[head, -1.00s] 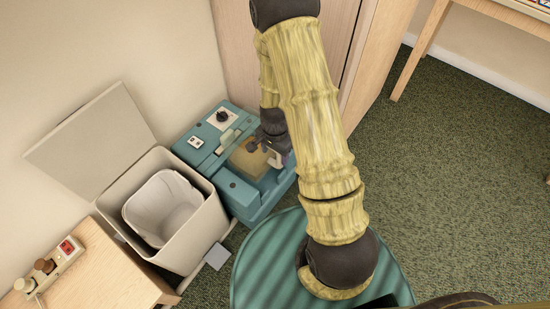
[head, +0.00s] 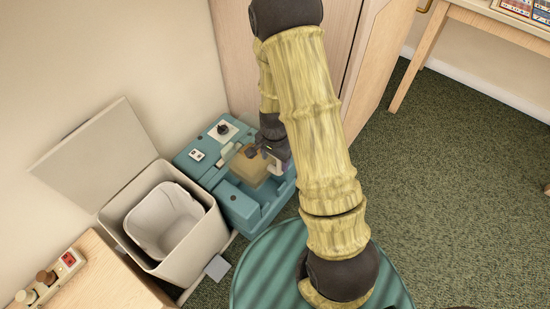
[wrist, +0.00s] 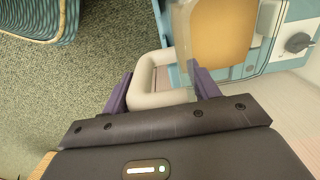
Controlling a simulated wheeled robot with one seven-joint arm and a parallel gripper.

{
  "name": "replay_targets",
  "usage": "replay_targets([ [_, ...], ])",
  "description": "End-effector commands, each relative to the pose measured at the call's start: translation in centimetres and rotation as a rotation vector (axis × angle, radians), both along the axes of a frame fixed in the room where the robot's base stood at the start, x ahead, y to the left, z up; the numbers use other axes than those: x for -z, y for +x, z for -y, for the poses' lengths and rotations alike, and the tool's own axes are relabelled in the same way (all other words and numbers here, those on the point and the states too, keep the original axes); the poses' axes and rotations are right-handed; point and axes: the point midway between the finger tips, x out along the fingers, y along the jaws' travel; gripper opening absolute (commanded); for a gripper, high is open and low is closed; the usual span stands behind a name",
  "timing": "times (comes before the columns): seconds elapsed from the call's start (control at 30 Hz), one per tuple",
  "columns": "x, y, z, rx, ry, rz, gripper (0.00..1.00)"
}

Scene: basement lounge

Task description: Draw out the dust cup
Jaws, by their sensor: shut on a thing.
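The dust cup (head: 247,170) is an amber, see-through box with a pale loop handle. In the head view it sits at the teal machine (head: 235,207), its side wall partly showing above the housing. I cannot tell how much of it is still inside. My gripper (head: 268,148) is at the cup's right side. In the wrist view, the purple fingers of my gripper (wrist: 161,88) are shut on the pale handle (wrist: 145,78), with the amber cup (wrist: 222,30) just beyond.
A beige bin (head: 205,235) with its lid (head: 95,155) up stands close left of the machine. A wooden table (head: 100,280) is at lower left. A wooden cabinet (head: 240,50) stands behind. Green carpet (head: 450,190) on the right is clear.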

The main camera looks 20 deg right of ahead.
Motion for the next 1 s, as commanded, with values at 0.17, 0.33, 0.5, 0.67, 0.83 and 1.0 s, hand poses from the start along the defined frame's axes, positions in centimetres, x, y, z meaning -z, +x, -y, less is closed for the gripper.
replay_targets([
  [0.17,-0.38,0.07,0.0,0.0,0.0,0.002,0.38],
  [0.33,-0.48,0.06,0.0,0.0,0.0,0.002,0.38],
  [0.5,-0.42,0.08,0.01,0.0,0.0,0.002,0.38],
  [0.67,-0.49,0.06,0.0,0.0,0.0,0.002,0.38],
  [0.83,-0.71,0.06,0.0,0.0,0.0,0.001,0.38],
  [1.0,-0.59,0.07,0.0,0.0,0.0,0.002,0.38],
])
